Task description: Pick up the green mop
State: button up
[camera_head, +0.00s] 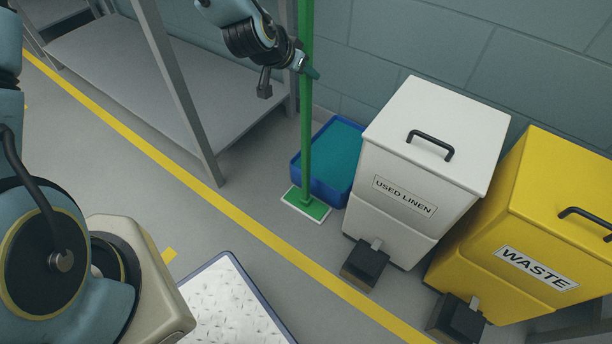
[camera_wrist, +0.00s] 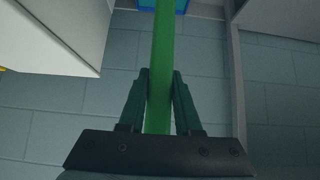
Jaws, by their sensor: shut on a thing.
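The green mop (camera_head: 306,130) stands upright, its green and white flat head (camera_head: 306,205) down at the floor in front of a blue tub. Its handle runs up out of the top of the head view. My gripper (camera_head: 310,71) is shut around the handle, well above the mop head. In the wrist view the green handle (camera_wrist: 161,60) passes between the two dark green fingers of my gripper (camera_wrist: 160,80), which press on it from both sides. I cannot tell whether the mop head touches the floor.
A blue tub (camera_head: 334,160) stands just behind the mop head. A white used linen bin (camera_head: 435,130) and a yellow waste bin (camera_head: 550,220) stand to the right. A grey metal shelf (camera_head: 165,70) stands to the left. A yellow line crosses the floor before a pale tray (camera_head: 235,300).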

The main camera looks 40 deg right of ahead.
grip_shut()
jog(key=shift+d+r, duration=0.1)
jog(key=shift+r, duration=0.05)
notch_tip(320, 180, up, 20)
jog(key=p, duration=0.4)
dwell(0.5)
dwell(1.0)
